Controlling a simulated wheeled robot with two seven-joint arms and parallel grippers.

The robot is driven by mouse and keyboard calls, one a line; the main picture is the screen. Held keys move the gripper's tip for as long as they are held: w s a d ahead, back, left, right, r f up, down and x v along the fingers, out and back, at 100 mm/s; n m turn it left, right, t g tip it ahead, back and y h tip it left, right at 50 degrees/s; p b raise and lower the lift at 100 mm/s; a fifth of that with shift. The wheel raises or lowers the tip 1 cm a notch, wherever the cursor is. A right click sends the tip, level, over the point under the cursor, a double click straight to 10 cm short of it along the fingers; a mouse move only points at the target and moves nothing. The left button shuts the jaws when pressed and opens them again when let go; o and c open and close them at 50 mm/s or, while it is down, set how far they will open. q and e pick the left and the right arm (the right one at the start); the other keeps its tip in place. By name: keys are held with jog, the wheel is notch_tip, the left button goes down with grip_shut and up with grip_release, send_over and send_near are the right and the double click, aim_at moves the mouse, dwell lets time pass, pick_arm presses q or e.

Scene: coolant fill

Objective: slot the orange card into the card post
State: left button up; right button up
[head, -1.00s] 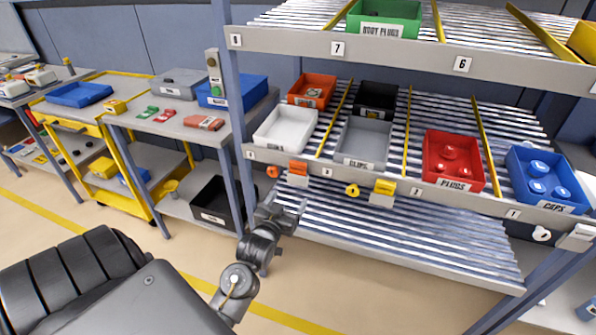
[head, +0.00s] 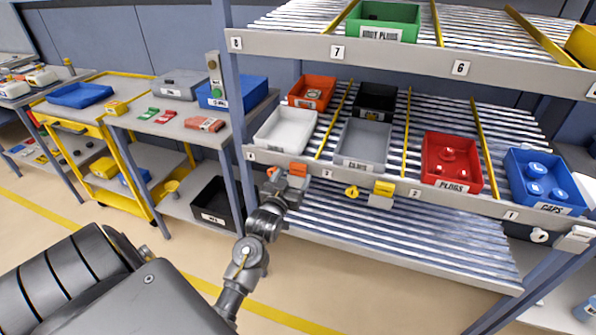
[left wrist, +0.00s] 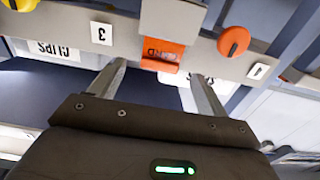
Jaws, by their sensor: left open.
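The orange card (head: 298,168) is in a grey holder on the rack's front rail, below the white bin. In the left wrist view the card (left wrist: 163,52) shows between the finger lines, near the tips. My left gripper (head: 287,180) is open and empty, just in front of the card. Its two fingertips (left wrist: 157,72) are apart, one to each side of the card; I cannot tell whether they touch anything. A narrow grey plate with a green button (head: 215,75) is on the rack's left upright; I cannot tell whether it is the card post. My right gripper is not in view.
An orange knob (left wrist: 234,41) and a yellow knob (head: 352,191) stick out from the rail on either side. A yellow card (head: 384,188) is in another holder to the right. Bins fill the shelf above; the lower roller shelf (head: 400,240) is empty.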

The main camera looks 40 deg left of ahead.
aim_at(297, 170)
pick_arm(q)
jog(key=x, duration=0.4)
jog(key=shift+a+f+p, duration=0.1)
jog(key=shift+p, duration=0.25)
jog(key=shift+c, duration=0.5)
jog(key=c, duration=0.9)
